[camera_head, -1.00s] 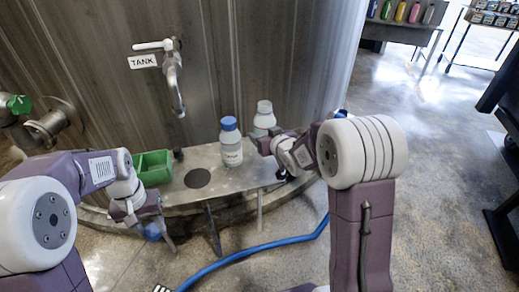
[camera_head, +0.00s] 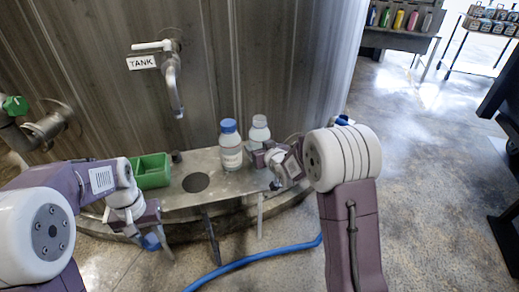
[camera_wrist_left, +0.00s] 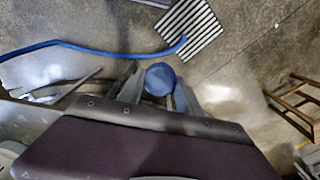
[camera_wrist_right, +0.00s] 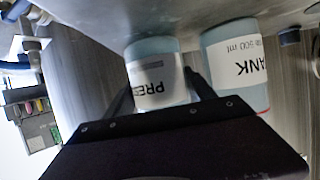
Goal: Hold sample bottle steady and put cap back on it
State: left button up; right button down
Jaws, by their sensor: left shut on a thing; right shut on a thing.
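A white sample bottle (camera_head: 259,133) with a pale top and no blue cap stands upright at the right of the metal shelf. My right gripper (camera_head: 258,158) is shut on it. In the right wrist view the bottle (camera_wrist_right: 155,65), labelled "PRES…", sits between the fingers. Whether its base touches the shelf I cannot tell. A second bottle (camera_head: 230,150) with a blue cap stands just left of it; its label reads "…ANK" in the right wrist view (camera_wrist_right: 238,70). My left gripper (camera_head: 154,241) is shut on a loose blue cap (camera_wrist_left: 160,79), low in front of the shelf.
The metal shelf (camera_head: 215,192) has a dark round opening (camera_head: 196,182) and a green bin (camera_head: 152,168) at its left. A tap (camera_head: 173,85) labelled TANK juts out above. A blue hose (camera_head: 255,261) lies on the floor. The shelf's middle is clear.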

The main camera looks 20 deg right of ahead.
jog(key=shift+r, duration=0.15)
pick_arm(q)
jog(key=shift+f, duration=0.1)
pick_arm(e)
jog(key=shift+c, duration=1.6)
grip_release()
jog(key=shift+f, duration=0.25)
pick_arm(q)
jog(key=shift+r, duration=0.25)
pick_arm(e)
jog(key=shift+r, duration=0.35)
pick_arm(q)
notch_tip(320, 180, up, 2)
jog(key=shift+r+p, duration=0.15)
jog(key=shift+p, duration=1.1)
pick_arm(e)
jog(key=v, duration=1.2)
jog(key=shift+f, duration=0.15)
jog(key=shift+s, duration=0.1)
